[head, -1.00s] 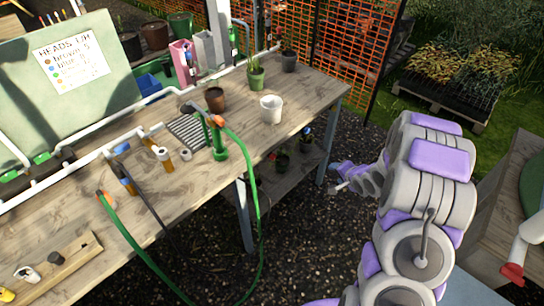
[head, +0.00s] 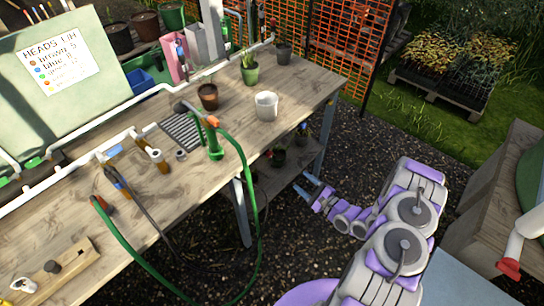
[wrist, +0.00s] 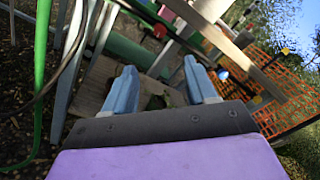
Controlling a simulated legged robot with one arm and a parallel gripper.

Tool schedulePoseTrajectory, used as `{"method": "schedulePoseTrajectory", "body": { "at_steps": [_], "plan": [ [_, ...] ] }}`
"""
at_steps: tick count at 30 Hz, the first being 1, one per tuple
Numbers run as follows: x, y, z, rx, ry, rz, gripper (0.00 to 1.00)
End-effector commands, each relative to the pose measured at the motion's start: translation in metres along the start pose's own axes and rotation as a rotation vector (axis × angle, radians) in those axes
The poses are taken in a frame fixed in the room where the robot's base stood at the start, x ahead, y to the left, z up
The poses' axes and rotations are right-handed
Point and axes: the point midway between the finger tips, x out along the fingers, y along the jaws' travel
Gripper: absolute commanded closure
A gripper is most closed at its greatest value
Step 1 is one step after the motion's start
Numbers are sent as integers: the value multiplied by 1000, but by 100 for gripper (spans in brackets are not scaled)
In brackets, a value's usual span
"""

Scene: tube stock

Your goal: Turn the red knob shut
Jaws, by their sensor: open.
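I cannot make out for sure which thing is the red knob. A red end (head: 509,267) on a white pipe shows at the right edge of the head view. A small red round thing (wrist: 160,31) shows beyond my fingers in the wrist view; I cannot tell what it is. My gripper (head: 308,184) is low, in front of the bench's right part, below its top. In the wrist view my gripper (wrist: 160,72) is open, with two blue fingers apart and nothing held between them.
The wooden bench (head: 300,98) carries a white pot (head: 266,106), a brown pot (head: 208,97) and a green hose (head: 254,200) that hangs over its front. A bench leg (head: 242,213) stands left of my gripper. Gravel floor (head: 300,255) is open in front.

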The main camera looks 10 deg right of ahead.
Motion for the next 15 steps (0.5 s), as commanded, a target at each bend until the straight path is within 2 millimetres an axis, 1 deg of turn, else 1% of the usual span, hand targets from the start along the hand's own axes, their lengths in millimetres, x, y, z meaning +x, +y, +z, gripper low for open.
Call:
{"method": "schedulePoseTrajectory", "body": {
  "at_steps": [5,15],
  "plan": [
    [19,2,0,-5,-3,5,43],
    [70,2,0,-6,-2,5,43]
  ]
}}
